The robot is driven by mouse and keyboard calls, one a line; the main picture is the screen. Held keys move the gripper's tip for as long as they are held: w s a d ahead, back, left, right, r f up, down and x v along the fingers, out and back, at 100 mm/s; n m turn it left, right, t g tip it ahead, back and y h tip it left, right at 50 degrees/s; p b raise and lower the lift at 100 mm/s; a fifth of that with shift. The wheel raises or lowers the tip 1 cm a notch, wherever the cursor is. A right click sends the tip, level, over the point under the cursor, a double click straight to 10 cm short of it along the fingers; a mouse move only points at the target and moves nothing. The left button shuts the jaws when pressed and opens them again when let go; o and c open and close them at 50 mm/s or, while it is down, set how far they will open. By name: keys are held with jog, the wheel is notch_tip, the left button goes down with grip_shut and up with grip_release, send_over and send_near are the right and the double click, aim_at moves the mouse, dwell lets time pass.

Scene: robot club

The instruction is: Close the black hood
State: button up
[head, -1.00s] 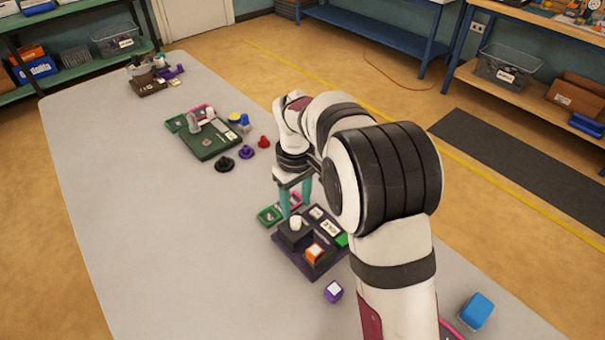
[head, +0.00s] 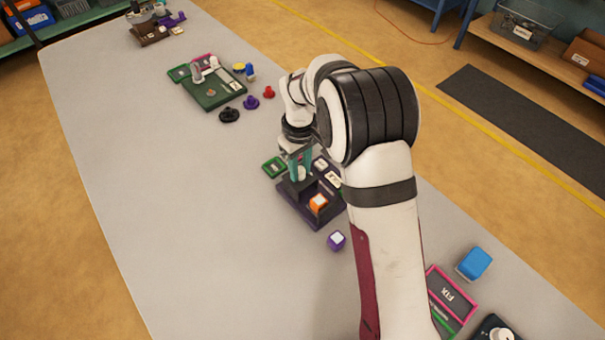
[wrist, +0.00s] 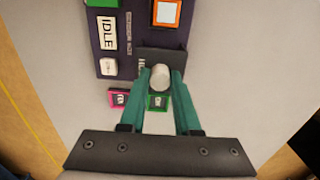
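The black hood (head: 291,188) is a dark block on a dark purple panel (head: 309,216) on the grey table. It also shows in the wrist view (wrist: 163,58), next to a partly covered label. A short white round knob (wrist: 160,78) stands at the hood's near side there. My gripper (head: 301,176) is down over the hood. Its two teal fingers sit on either side of the knob and appear to touch it, and the knob is between their tips in the wrist view (wrist: 161,82). The fingers hide part of the hood in the head view.
The panel carries an orange-framed white button (wrist: 167,12), an IDLE label (wrist: 107,32) and a white switch (wrist: 108,67). Pink and green tags (wrist: 157,102) lie beside it. A purple cube (head: 337,241) is close by. A green board (head: 212,90) with pegs stands farther back. The table's left is clear.

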grip_shut()
jog(key=shift+s+d, duration=2.35)
jog(key=shift+d, duration=0.05)
jog(key=shift+o, duration=2.3)
grip_release()
notch_tip(320, 180, up, 6)
